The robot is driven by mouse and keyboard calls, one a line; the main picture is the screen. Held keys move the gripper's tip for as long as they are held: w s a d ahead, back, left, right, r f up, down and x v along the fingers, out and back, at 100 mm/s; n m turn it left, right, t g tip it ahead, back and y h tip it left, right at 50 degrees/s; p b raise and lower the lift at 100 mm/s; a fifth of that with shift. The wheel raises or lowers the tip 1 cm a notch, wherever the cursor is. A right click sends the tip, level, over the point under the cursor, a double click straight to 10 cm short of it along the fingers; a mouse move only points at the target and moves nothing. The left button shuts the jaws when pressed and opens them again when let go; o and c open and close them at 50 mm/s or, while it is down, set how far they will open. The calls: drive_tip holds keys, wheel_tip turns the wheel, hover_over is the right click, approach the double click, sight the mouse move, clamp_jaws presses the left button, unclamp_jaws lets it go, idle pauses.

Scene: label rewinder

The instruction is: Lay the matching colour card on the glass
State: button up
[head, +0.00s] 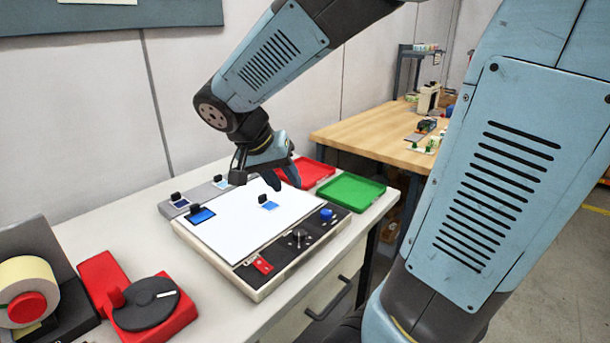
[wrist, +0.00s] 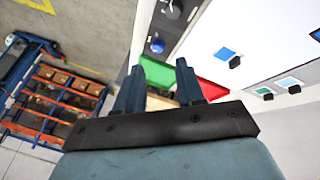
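A light box has a white glass (head: 238,228), also in the wrist view (wrist: 205,30). A blue card (head: 203,216) with a black grip block lies at the glass's left edge. A smaller light-blue card (head: 269,205) with a black block lies near the glass's middle; it also shows in the wrist view (wrist: 225,53). Two more cards, one at left (head: 180,203) and a paler one (head: 221,183), sit on a grey strip behind the glass. My gripper (head: 257,181) is above the glass's far side. In the wrist view its fingers (wrist: 159,66) are apart with nothing between them.
A red tray (head: 316,173) and a green tray (head: 350,191) lie beyond the light box. Its front panel holds a blue knob (head: 326,214) and a red switch (head: 262,265). A red-based dial (head: 150,305) and a label roll (head: 24,290) stand at left.

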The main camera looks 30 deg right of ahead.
drive_tip(key=s+r+n+t+y, duration=0.4)
drive_tip(key=s+n, duration=0.3)
drive_tip(key=s, duration=0.2)
drive_tip(key=shift+s+r+y, duration=0.3)
drive_tip(key=shift+r+y, duration=0.3)
drive_tip(key=shift+y, duration=0.2)
idle(0.4)
